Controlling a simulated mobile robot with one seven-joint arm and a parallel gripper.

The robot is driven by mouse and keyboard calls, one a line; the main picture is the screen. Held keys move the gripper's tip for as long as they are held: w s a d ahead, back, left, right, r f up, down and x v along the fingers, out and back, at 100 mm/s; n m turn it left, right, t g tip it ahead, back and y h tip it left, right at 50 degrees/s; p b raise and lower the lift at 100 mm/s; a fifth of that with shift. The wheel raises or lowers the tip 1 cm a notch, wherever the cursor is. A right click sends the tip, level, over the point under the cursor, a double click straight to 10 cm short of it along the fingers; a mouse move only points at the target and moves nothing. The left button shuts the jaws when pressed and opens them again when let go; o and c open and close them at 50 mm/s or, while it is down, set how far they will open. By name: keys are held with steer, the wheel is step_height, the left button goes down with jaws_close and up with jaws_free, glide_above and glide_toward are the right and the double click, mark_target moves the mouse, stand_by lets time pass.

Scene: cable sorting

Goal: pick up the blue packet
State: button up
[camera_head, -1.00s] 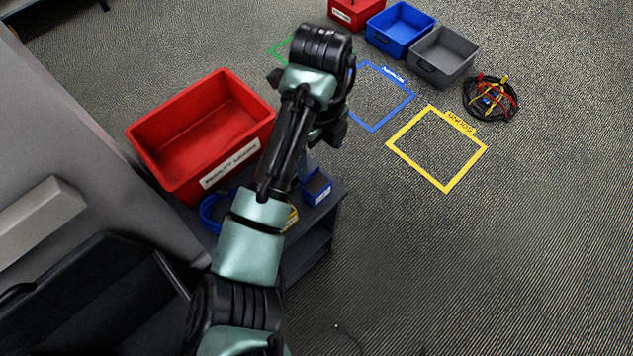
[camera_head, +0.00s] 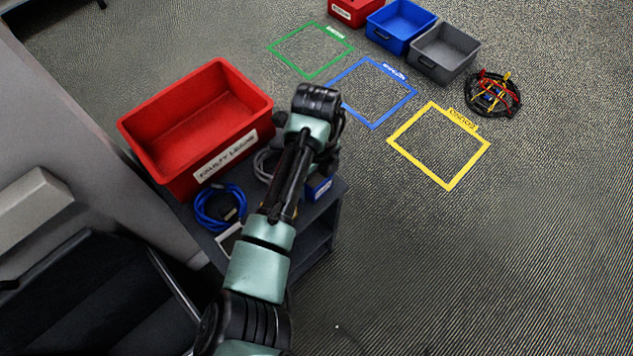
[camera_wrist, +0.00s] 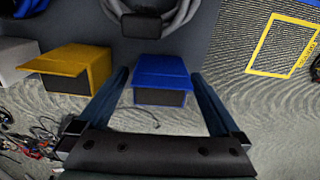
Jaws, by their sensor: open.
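The blue packet (camera_head: 319,187) sits on the dark shelf unit (camera_head: 328,207), near its right edge and partly behind my arm in the head view. In the wrist view the blue packet (camera_wrist: 160,72) is a small box with a blue top and dark front. My gripper (camera_wrist: 160,76) is open, with one finger on each side of the packet in that view. I cannot tell whether the fingers are level with it or touch it. In the head view my arm hides the fingertips.
A yellow packet (camera_wrist: 75,62) is left of the blue one in the wrist view. A blue cable (camera_head: 220,210), a grey cable (camera_head: 263,164) and a red bin (camera_head: 225,147) share the shelf top. Floor squares, bins and a cable tangle (camera_head: 492,93) lie beyond; open floor is at right.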

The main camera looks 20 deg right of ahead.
steer(key=c, duration=1.3)
